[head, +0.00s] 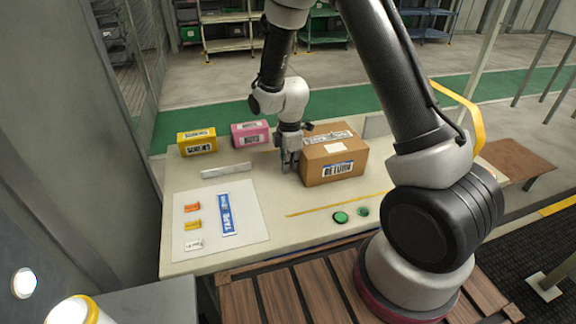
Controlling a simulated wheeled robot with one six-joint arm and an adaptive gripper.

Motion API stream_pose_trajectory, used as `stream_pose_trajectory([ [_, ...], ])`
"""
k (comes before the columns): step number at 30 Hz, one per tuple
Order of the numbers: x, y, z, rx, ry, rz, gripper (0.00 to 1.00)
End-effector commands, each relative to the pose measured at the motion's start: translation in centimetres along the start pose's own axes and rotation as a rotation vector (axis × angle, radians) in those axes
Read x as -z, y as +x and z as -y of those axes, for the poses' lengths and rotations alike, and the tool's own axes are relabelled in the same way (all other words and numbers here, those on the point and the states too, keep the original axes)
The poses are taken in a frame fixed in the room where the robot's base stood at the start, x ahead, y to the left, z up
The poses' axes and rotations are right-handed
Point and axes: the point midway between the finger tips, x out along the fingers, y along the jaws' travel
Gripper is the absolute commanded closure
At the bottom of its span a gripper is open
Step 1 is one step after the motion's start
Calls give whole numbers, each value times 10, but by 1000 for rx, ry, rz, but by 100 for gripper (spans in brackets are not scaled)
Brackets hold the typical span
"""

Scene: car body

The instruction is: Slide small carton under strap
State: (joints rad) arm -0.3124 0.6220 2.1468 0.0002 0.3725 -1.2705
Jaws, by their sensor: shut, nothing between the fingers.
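A yellow small carton (197,141) with black-and-white labels sits at the back left of the table. A pink small carton (250,133) with a white label sits just right of it. A larger brown carton (345,174) marked RETURN stands at the table's middle right. I cannot make out a strap for certain; a thin yellow strip (340,204) lies in front of the brown carton. My gripper (290,168) points down at the brown carton's left side, shut and empty. I cannot tell whether it touches that carton.
The table (180,265) has a white sheet (255,237) at front left with a blue TAPE piece (226,213) and small coloured tags. A pale bar (226,171) lies behind it. My arm covers the table's right side.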

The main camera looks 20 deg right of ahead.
Motion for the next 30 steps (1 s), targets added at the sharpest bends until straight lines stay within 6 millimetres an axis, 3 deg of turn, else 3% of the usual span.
stream_pose_trajectory([
  [5, -38, 0, 0, 1, 9, 0, 100],
  [30, -292, 0, 1, -1, 8, 1, 100],
])
